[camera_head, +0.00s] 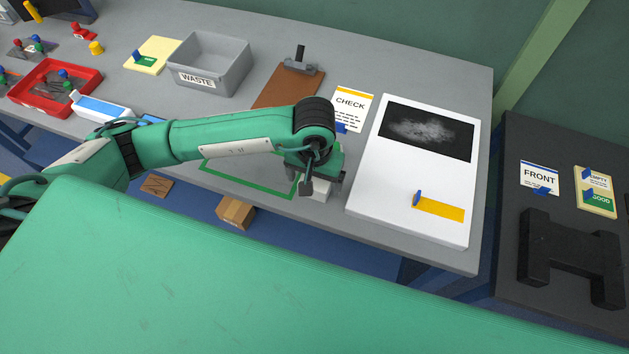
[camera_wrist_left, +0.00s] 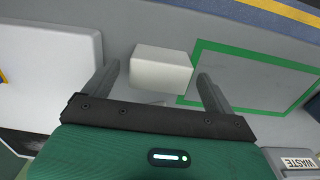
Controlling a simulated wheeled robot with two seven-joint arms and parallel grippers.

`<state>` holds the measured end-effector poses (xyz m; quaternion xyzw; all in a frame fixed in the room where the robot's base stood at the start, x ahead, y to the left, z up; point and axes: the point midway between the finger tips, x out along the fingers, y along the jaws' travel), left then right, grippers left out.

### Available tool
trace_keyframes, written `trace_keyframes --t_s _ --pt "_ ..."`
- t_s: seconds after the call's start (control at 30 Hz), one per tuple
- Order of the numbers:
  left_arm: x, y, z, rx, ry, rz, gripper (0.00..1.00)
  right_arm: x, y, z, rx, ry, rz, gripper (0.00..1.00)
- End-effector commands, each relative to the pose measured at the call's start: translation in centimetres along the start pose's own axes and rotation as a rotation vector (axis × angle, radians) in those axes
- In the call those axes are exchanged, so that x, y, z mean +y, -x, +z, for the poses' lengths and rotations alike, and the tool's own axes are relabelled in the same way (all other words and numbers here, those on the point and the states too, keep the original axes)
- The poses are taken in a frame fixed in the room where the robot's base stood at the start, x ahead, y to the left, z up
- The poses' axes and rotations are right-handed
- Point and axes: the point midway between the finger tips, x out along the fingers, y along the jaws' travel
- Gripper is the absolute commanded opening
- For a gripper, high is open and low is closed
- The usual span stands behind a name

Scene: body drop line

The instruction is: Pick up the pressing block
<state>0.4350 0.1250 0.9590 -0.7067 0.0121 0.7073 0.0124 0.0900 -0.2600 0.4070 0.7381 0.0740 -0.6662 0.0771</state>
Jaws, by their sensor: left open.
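The pressing block, seemingly the white block (camera_wrist_left: 160,71), lies on the grey table in the left wrist view. It sits between the green outline and the large white board. In the head view only part of the white block (camera_head: 319,189) shows beside my left gripper (camera_head: 312,186), which hides the rest. In the left wrist view my left gripper (camera_wrist_left: 160,82) is open, with one finger on each side of the block. I see no finger touching it; height above the table is hard to tell. My right gripper is not in view.
A white board (camera_head: 400,185) with a black panel stands close right of my left gripper. A green outline (camera_head: 235,179) marks the table to the left. The grey waste bin (camera_head: 232,75), clipboard (camera_head: 284,88) and check card (camera_head: 351,103) lie behind. The table's front edge is near.

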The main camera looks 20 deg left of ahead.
Motion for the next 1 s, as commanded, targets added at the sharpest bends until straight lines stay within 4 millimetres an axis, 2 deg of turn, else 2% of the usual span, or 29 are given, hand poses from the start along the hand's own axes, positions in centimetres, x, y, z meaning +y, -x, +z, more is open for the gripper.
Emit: trace_keyframes --t_s 0.03,0.2,0.47,0.73,1.0 --pt "0.0 -0.4 0.1 -0.004 0.003 -0.001 0.89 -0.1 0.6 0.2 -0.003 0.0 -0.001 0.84" --pt "0.0 -2.0 0.0 -0.001 0.001 0.0 0.89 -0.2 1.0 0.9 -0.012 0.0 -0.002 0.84" --pt "0.0 -2.3 0.0 0.0 0.0 0.001 0.89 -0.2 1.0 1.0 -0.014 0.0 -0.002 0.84" --pt "0.0 -2.2 0.0 0.0 0.0 0.001 0.37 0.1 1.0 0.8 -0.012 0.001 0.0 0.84" --pt "0.0 -2.1 -0.1 0.001 0.0 0.001 0.37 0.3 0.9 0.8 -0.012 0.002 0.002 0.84"
